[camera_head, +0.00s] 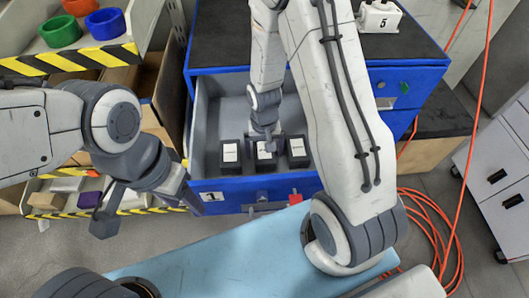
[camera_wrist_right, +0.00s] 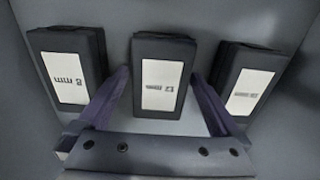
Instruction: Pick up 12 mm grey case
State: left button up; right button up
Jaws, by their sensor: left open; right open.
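The 12 mm grey case (camera_wrist_right: 160,80) is the middle one of three dark cases with white labels; its label reads upside down in the right wrist view. It also shows in the head view (camera_head: 265,167) in the open drawer. My right gripper (camera_wrist_right: 158,98) is open, with one finger on each side of the middle case. I cannot tell whether the fingers touch it. In the head view my right gripper (camera_head: 265,136) reaches down into the drawer and partly hides the case. My left gripper (camera_head: 148,212) is open and empty, outside the drawer at the left.
An 8 mm case (camera_wrist_right: 72,68) and another case (camera_wrist_right: 246,83) with a hard-to-read label stand either side. The blue drawer (camera_head: 235,194), marked 1, has grey walls close around them. A shelf with bins (camera_head: 105,24) is at left. Orange cable (camera_head: 440,225) lies on the floor at right.

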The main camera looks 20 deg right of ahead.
grip_shut()
jog(key=shift+r, duration=0.1)
